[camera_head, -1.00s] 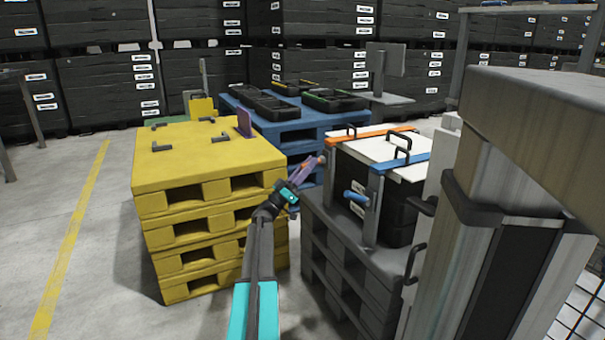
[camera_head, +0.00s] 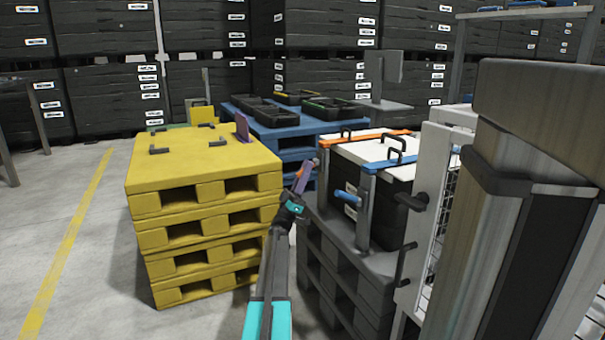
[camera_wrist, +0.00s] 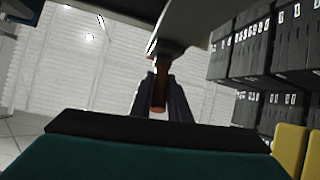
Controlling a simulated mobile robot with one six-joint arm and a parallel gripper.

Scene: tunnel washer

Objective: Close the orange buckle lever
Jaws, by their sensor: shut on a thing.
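The orange buckle lever shows in the wrist view (camera_wrist: 159,92) as a short brownish-orange handle between my two dark fingers. It hangs below a grey bar. My gripper (camera_head: 306,176) reaches up to the left end of the orange strap (camera_head: 365,135) on the white-topped black case (camera_head: 385,178). In the wrist view, my gripper (camera_wrist: 161,104) is shut on the lever. In the head view the lever is mostly hidden by the purple fingers, so its exact angle is hard to tell.
A blue lever (camera_head: 347,197) sticks out on the nearer post, beside a blue strap (camera_head: 396,163). The case stands on grey pallets (camera_head: 345,265). Yellow pallets (camera_head: 205,180) stand close on the left. A white mesh-sided frame (camera_head: 432,200) and a large post (camera_head: 520,220) are at right.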

